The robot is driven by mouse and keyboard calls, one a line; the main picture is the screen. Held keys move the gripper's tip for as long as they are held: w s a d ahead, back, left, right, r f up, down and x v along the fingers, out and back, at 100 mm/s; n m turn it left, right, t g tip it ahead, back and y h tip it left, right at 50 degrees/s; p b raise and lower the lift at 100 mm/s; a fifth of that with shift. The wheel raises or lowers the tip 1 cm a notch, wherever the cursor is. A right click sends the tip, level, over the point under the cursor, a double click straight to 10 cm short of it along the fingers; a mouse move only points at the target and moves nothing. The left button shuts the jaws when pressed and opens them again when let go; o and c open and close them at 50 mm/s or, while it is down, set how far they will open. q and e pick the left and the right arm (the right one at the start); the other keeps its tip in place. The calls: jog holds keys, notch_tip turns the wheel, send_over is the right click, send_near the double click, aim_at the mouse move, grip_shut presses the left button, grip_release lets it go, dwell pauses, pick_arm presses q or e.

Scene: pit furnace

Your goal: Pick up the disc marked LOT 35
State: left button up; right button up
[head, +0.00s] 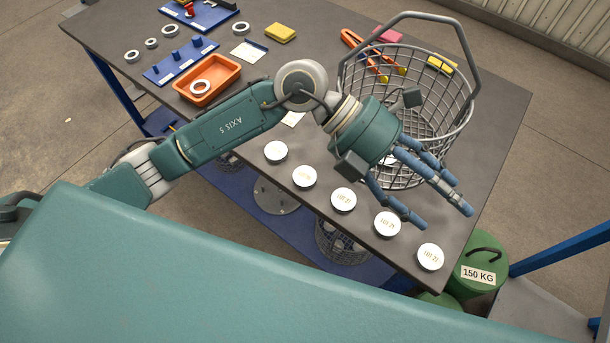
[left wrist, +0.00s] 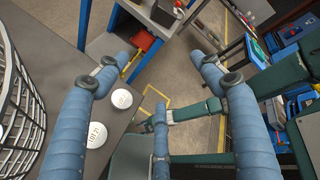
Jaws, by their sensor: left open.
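Several white discs lie in a row along the table's near edge: the first disc (head: 276,152), second disc (head: 304,176), third disc (head: 343,200), fourth disc (head: 387,224) and last disc (head: 430,257). Their small markings are too blurred for me to tell which is LOT 35. My left gripper (head: 440,208) is open and empty, its blue fingers spread above the table near the last two discs. In the left wrist view, one marked disc (left wrist: 97,134) and another disc (left wrist: 121,98) lie beside the left finger. My right gripper is not in view.
A wire basket (head: 463,112) with a tall handle stands just behind my left gripper. An orange tray (head: 235,72) holding a ring, a blue rack (head: 160,76) and loose rings lie farther back. A green 150 KG weight (head: 480,258) stands beyond the table's right corner.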

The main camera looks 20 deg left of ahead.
pick_arm(q)
jog(key=w+a+f+t+y, duration=0.2)
jog(key=w+a+f+y, duration=0.4)
jog(key=a+f, duration=0.4)
jog(key=n+t+y+p, duration=0.1)
jog(key=y, duration=0.6)
send_over(305, 175)
notch_tip(305, 175, down, 5)
jog(key=shift+d+r, duration=0.1)
jog(key=shift+r, duration=0.1)
jog(key=shift+f, duration=0.3)
notch_tip(305, 175, down, 4)
jog(key=p, duration=0.2)
jog(key=shift+s+p, duration=0.15)
jog(key=shift+p, duration=0.2)
jog(key=shift+f, duration=0.7)
jog(key=c, duration=1.6)
